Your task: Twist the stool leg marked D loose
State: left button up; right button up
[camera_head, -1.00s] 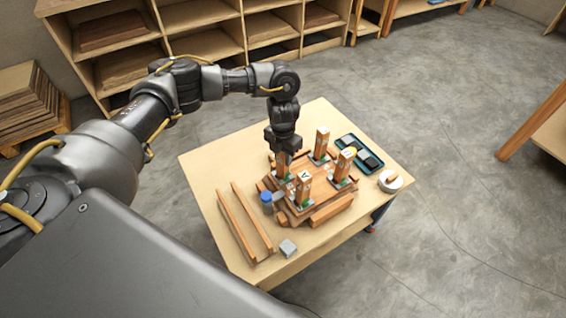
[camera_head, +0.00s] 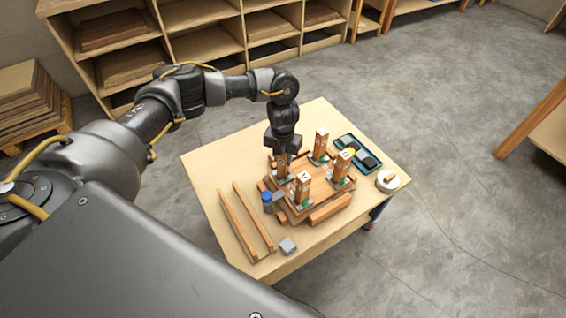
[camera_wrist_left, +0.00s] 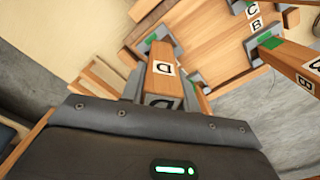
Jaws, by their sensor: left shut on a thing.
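The upturned wooden stool (camera_head: 318,186) lies on the table with several square legs standing up from grey brackets. The leg marked D (camera_wrist_left: 165,72) shows in the left wrist view, with D labels on its side and near its end. My left gripper (camera_head: 283,156) comes down from above and is shut on this leg, which also shows just below the fingers in the head view (camera_head: 282,172). The fingers hide part of it. Another leg with B and C labels near its foot (camera_wrist_left: 290,62) stands to the right in the wrist view. My right gripper is out of view.
Close by stand a front leg (camera_head: 303,190), a back leg (camera_head: 321,146) and a right leg (camera_head: 342,168).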

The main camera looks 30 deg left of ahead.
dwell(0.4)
pick_arm(q)
jog(key=shift+n+p, duration=1.55)
jog(key=shift+n, duration=0.35)
jog(key=n+p, duration=0.3)
jog(key=shift+n, duration=0.3)
